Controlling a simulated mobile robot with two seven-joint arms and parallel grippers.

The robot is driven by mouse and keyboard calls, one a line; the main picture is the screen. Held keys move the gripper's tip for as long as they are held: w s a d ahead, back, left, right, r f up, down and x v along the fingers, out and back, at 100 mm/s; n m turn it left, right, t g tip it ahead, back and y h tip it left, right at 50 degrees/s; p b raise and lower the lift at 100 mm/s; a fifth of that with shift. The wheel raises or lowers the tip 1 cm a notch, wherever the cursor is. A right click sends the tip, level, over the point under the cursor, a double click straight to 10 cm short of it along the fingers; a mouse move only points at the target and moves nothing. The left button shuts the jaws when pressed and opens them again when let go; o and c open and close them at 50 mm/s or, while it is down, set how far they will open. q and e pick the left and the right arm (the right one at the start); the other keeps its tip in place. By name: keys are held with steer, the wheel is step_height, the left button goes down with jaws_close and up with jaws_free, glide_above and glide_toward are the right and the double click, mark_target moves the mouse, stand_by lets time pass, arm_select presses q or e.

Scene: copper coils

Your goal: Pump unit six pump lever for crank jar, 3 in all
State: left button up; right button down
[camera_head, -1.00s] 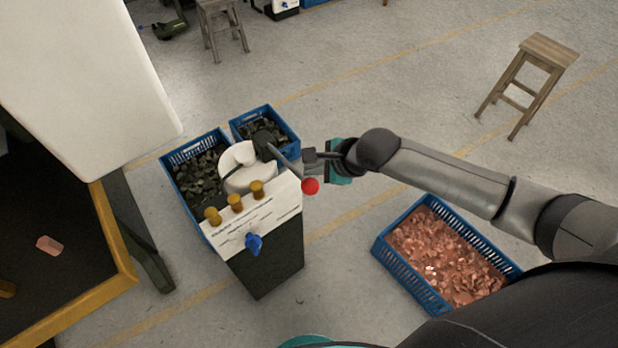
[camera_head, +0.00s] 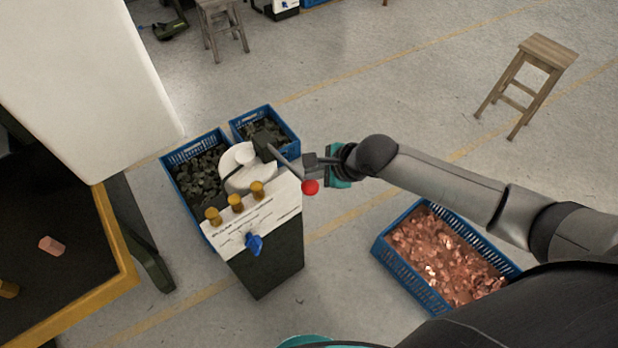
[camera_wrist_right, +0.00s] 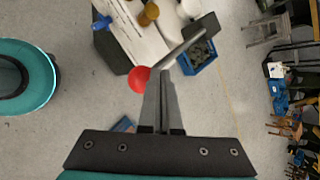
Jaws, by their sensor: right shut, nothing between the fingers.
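The pump unit (camera_head: 265,225) stands on the floor left of centre in the head view, with a white top, brass-coloured knobs and a blue handle (camera_head: 254,244). Its lever, a grey bar with a red ball (camera_head: 310,187), sticks out on the right side. The red ball also shows in the right wrist view (camera_wrist_right: 138,79). A white round jar-like part (camera_head: 240,166) sits at the unit's back. My right gripper (camera_head: 310,161) is shut and empty, close to the lever bar just above the red ball; I cannot tell whether they touch. My left gripper is not in view.
Blue crates of dark pieces stand behind the unit, one at its left (camera_head: 172,163) and one at its back (camera_head: 291,128). A blue crate of copper pieces (camera_head: 385,256) lies below my right arm. A yellow-edged table (camera_head: 108,232) is at left; a wooden stool (camera_head: 548,50) stands far right.

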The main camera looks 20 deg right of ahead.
mark_target(316, 192)
steer(key=shift+s+d+f+b, duration=0.1)
steer(key=shift+s+f+b, duration=0.15)
steer(key=shift+f, duration=0.85)
steer(key=shift+s+d+f+b, duration=0.1)
steer(key=shift+s+f+b, duration=0.2)
steer(key=shift+f, duration=0.85)
steer(key=shift+s+d+f+b, duration=0.1)
steer(key=shift+f+b, duration=0.25)
steer(key=shift+f, duration=0.75)
stand_by(2.5)
steer(key=shift+w+a+r+p, duration=0.1)
steer(key=shift+w+r+p, duration=0.15)
steer(key=shift+r+p, duration=1.1)
steer(key=shift+w+a+r+p, duration=0.1)
steer(key=shift+w+r+p, duration=0.1)
steer(key=shift+r+p, duration=1.15)
steer(key=shift+w+a+r+p, duration=0.1)
steer(key=shift+w+r+p, duration=0.15)
steer(key=shift+r+p, duration=1.1)
steer(key=shift+f, duration=0.25)
